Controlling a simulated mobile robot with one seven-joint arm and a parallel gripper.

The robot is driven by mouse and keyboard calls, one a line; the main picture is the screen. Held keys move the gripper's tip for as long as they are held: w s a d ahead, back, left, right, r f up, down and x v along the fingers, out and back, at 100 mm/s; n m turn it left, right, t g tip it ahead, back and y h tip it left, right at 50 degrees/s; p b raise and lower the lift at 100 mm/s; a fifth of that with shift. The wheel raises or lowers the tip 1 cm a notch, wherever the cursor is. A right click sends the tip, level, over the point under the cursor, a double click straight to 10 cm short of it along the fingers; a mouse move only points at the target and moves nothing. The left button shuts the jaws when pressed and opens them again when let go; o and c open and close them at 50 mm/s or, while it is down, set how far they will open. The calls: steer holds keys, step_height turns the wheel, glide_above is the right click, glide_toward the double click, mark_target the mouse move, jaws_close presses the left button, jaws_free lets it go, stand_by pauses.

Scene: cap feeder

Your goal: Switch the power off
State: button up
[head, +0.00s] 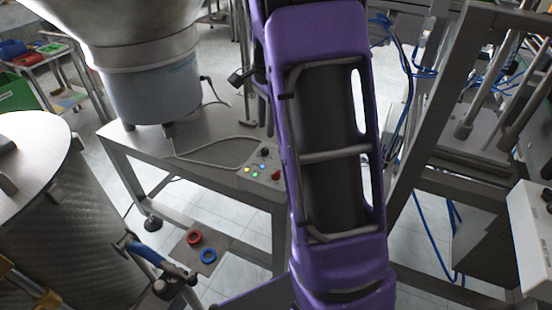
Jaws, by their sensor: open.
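A small control box (268,165) sits at the front right corner of the steel table, just left of my purple arm. It carries several small lit buttons in yellow, green and blue, a dark knob (264,152) towards the back and a red button (275,175) at the right. The labels are too small to read, and I cannot tell which control is the power switch. My arm crosses the middle of the view and passes close to the box's right side. My gripper does not show.
The steel table (215,145) bears a large feeder bowl on a grey base (155,92). A grey cable runs to the box. A lower plate (205,262) holds a red ring and a blue ring. A metal drum (60,200) stands left; a frame (440,110) stands right.

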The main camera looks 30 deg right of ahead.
steer(key=shift+n+h, duration=0.3)
steer(key=shift+n, duration=0.1)
steer(key=d+f, duration=0.1)
steer(key=f, duration=0.5)
steer(key=d+f+b, duration=0.1)
steer(key=f, duration=0.5)
steer(key=d+f, duration=0.1)
steer(key=f, duration=0.5)
steer(key=shift+w+f+b, duration=0.1)
steer(key=shift+w+b, duration=0.05)
steer(key=shift+b, duration=0.2)
jaws_close()
